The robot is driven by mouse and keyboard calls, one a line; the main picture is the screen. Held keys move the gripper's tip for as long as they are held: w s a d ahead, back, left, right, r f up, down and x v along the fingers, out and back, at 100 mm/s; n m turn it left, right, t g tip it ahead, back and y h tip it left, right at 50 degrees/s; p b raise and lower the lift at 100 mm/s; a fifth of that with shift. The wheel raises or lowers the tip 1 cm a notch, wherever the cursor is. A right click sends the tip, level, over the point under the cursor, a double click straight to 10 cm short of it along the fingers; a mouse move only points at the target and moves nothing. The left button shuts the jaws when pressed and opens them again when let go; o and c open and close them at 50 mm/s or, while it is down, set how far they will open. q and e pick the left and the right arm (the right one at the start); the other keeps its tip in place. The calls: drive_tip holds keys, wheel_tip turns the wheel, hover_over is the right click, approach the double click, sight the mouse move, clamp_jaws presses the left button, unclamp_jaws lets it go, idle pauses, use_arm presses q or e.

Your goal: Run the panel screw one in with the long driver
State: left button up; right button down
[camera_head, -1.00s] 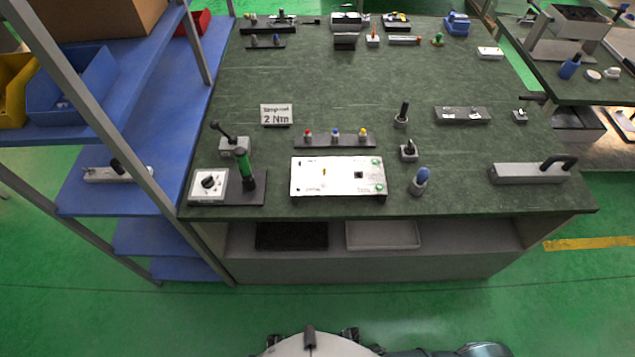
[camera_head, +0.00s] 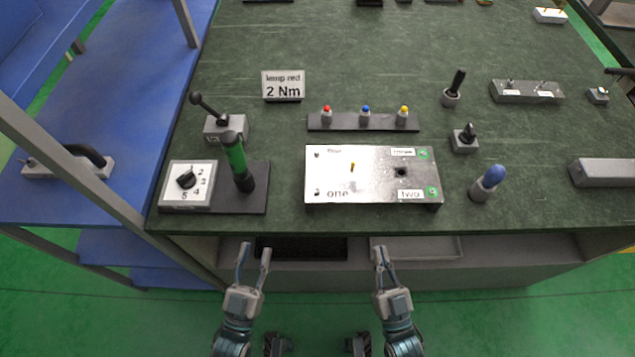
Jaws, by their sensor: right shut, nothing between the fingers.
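The white panel (camera_head: 330,174) lies on the bench, with corners labelled one, two, three and four. The corner marked one is its near left, where a small dark screw or hole (camera_head: 317,192) shows; how deep it sits cannot be told. My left gripper (camera_head: 255,249) is open and empty in front of the bench's near edge. My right gripper (camera_head: 381,252) is shut and empty, also in front of the edge, below the panel.
A dial box (camera_head: 172,190) sits left of the green driver, with a lever box (camera_head: 226,132) behind. A rack (camera_head: 345,123) of coloured-tip bits stands behind the panel. A blue-handled tool (camera_head: 490,180) stands to the right. A sign (camera_head: 283,84) reads 2 Nm.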

drive_tip(key=shift+a, duration=0.25)
